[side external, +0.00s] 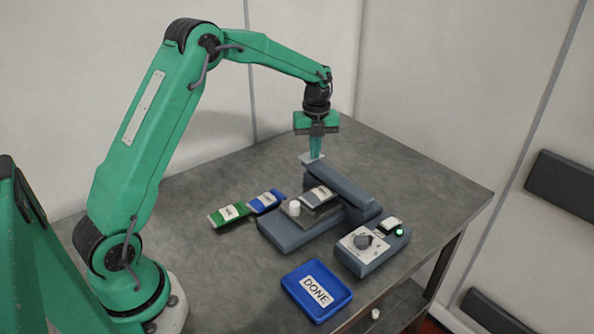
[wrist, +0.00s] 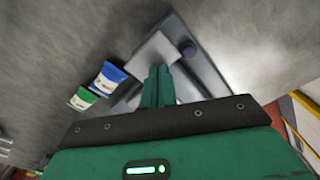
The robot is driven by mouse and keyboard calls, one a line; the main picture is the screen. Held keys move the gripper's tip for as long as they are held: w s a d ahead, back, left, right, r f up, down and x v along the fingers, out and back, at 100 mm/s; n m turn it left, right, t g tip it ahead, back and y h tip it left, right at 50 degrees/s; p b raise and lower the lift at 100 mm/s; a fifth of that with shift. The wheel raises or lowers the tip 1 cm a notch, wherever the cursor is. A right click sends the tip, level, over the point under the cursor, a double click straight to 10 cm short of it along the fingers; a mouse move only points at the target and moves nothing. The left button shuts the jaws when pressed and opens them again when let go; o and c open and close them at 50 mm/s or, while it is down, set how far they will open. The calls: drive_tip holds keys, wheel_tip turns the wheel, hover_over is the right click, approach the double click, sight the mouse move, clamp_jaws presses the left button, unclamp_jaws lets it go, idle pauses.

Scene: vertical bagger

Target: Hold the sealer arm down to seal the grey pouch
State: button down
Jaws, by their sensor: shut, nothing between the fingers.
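The sealer (side external: 285,236) stands in the middle of the table, with its dark grey sealer arm (side external: 343,187) lying along its back side. A pale flat tab (side external: 306,158) sticks out at the arm's far end; a pale plate (wrist: 152,50) shows at the fingertips in the wrist view. The grey pouch (side external: 319,196), with a white label, lies on the sealer in front of the arm. My gripper (side external: 316,156) is shut and empty, pointing down at the tab. I cannot tell whether it touches. Its fingers hide part of the sealer in the wrist view (wrist: 156,70).
A blue pouch (side external: 267,202) and a green pouch (side external: 229,214) lie left of the sealer. A control box (side external: 372,252) with a dial and a lit green lamp (side external: 400,232) stands to its right. A blue DONE tray (side external: 333,308) is near the front edge. The back right table is clear.

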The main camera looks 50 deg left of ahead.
wheel_tip(320, 180, up, 13)
idle(1.5)
drive_tip(key=s+d+r+n+t, duration=0.2)
drive_tip(key=s+d+r+n, duration=0.15)
drive_tip(key=s+n, duration=0.35)
drive_tip(key=s+d+r+n+t, duration=0.1)
drive_tip(key=s+d+r+n, duration=0.3)
drive_tip(key=s, duration=0.5)
drive_tip(key=s+d+f+n+t, duration=0.1)
drive_tip(key=s+f+n, duration=0.2)
drive_tip(key=s+n, duration=0.3)
drive_tip(key=s+d+f+n+t, duration=0.1)
drive_tip(key=s+d+f+n, duration=0.1)
drive_tip(key=s+n, duration=0.5)
drive_tip(key=shift+s+f+t, duration=0.3)
drive_tip(key=shift+s+f, duration=0.3)
drive_tip(key=shift+f, duration=0.25)
